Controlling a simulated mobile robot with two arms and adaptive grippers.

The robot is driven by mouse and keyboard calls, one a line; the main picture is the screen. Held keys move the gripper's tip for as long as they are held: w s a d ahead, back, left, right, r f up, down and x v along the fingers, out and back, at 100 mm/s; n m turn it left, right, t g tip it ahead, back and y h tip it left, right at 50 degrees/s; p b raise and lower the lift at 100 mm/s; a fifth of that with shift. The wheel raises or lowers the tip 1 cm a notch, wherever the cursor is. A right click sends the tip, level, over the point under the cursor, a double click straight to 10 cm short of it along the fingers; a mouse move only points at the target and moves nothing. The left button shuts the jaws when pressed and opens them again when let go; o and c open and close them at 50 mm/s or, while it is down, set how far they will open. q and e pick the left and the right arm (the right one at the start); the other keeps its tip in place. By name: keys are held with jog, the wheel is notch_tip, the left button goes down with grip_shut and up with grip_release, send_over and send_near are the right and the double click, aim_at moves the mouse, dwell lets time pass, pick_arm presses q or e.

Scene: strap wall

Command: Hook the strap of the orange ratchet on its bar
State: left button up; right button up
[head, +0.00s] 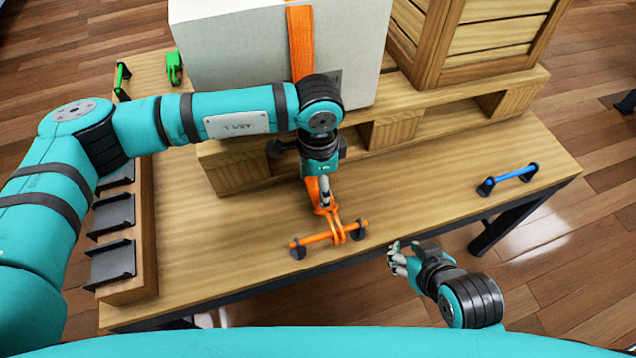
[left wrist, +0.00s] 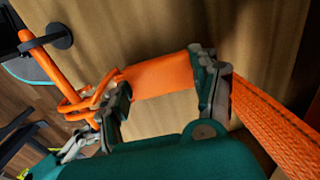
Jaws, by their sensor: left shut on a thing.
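The orange strap (head: 301,42) runs down the front of the large white box and passes behind my left arm. In the left wrist view, its webbing (left wrist: 270,120) slants away at the right. My left gripper (head: 322,196) is shut on the orange strap's end piece, seen between the fingers in the left wrist view (left wrist: 163,81). The two-pronged orange hook (head: 337,228) lies across the orange bar (head: 318,238), touching or very close to it. I cannot tell whether it is seated around it. My right gripper (head: 397,258) is near the table's front edge, apart from the bar; its opening is unclear.
A blue bar (head: 513,176) is at the table's right, and a green bar (head: 122,80) and green ratchet (head: 174,68) are at the back left. A pallet (head: 440,128) carries the white box (head: 235,60) and a wooden crate (head: 490,45). Dark holders line the left edge.

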pick_arm(q)
jog(key=shift+w, duration=0.1)
pick_arm(e)
jog(key=shift+w+a+t, duration=0.25)
jog(key=shift+w+t, duration=0.05)
jog(key=shift+w, duration=0.25)
